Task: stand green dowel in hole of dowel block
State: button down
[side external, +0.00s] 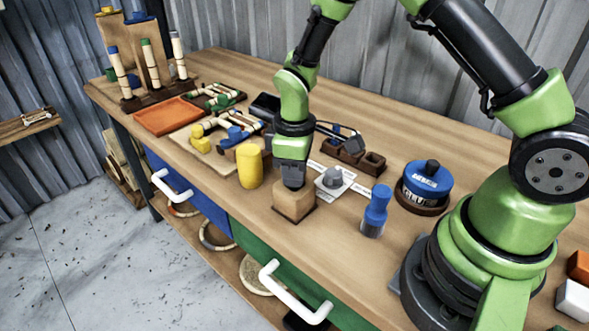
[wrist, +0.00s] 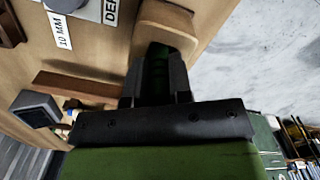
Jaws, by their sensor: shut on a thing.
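The dowel block (side external: 293,207) is a light wooden block on a dark base near the table's front edge. My gripper (side external: 293,186) points down right over it, with its fingertips at or just above the block's top. In the wrist view the block (wrist: 168,14) lies just beyond my gripper (wrist: 158,72). A dark green piece, apparently the green dowel (wrist: 159,55), shows between the fingers, which are shut on it. The hole is hidden, and I cannot tell whether the dowel's lower end is in it. In the side view my gripper hides the dowel.
A yellow cylinder (side external: 249,166) stands left of the block. A grey knobbed piece (side external: 333,180) on a white plate, a blue-capped bottle (side external: 375,210) and a glue tin (side external: 426,183) stand to the right. A dark wooden tray (side external: 351,155) lies behind. An orange tray (side external: 168,116) lies farther left.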

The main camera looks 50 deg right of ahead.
jog(key=shift+f, duration=0.25)
jog(key=c, duration=0.9)
grip_release()
jog(key=shift+c, duration=0.2)
jog(key=shift+r, duration=4.5)
jog(key=shift+r, duration=0.1)
jog(key=s+r+m+t+y, duration=0.2)
jog(key=s+r+m+t, duration=0.5)
jog(key=s+r, duration=0.8)
jog(key=s+m, duration=0.2)
jog(key=m, duration=0.1)
jog(key=shift+a+r, duration=0.15)
jog(key=shift+a, duration=0.1)
